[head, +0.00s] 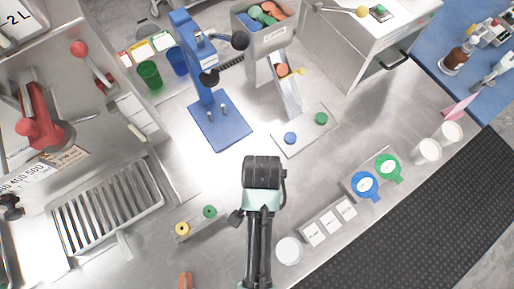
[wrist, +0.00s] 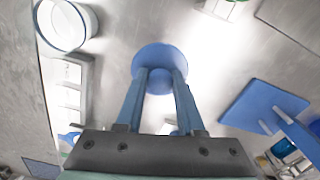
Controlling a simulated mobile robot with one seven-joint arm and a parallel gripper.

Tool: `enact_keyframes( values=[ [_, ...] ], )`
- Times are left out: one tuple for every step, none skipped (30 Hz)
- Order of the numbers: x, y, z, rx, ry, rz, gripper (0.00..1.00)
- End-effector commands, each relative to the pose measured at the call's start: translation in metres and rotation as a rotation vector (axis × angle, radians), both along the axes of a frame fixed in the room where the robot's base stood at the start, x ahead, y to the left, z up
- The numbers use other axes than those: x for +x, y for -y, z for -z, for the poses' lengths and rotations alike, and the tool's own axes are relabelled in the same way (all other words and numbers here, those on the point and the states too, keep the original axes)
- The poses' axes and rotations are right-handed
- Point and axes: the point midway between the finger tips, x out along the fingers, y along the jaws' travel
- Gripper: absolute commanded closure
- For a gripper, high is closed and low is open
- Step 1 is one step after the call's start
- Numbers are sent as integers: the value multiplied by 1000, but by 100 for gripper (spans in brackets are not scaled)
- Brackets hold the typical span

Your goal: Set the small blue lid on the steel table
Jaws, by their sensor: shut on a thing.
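The small blue lid (wrist: 160,58) is a round disc with a knob, seen in the wrist view. My gripper (wrist: 160,80) is shut on its knob, one blue finger on each side. The steel table (wrist: 215,60) shows bare behind and around the lid; I cannot tell how far apart they are. In the head view, my gripper (head: 263,172) is over the middle of the steel table (head: 225,175), and its body hides the fingertips and the held lid.
A blue press (head: 220,125) stands behind my gripper, and a plate (head: 306,133) with blue and green discs lies to its right. A small block (head: 196,224) with yellow and green knobs is at left. A white cup (head: 288,250) and labelled cards (head: 329,222) are in front.

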Motion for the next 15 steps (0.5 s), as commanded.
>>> enact_keyframes(
  values=[
    [-1,0,8,0,-4,0,100],
    [-1,0,11,0,-3,0,100],
    [-1,0,15,0,-2,0,100],
    [0,0,17,1,-1,0,100],
    [0,0,19,1,-1,0,100],
    [-1,0,24,0,-2,1,100],
    [-1,0,28,0,-2,1,100],
    [-1,0,32,0,-4,1,100],
    [-1,0,39,0,-3,1,100],
    [-1,0,43,0,-4,1,100],
    [-1,0,48,0,-2,1,100],
    [-1,0,53,0,-2,1,100],
    [0,0,55,1,-1,1,100],
    [0,0,58,1,-1,1,100],
    [0,0,59,0,0,1,100]
  ],
)
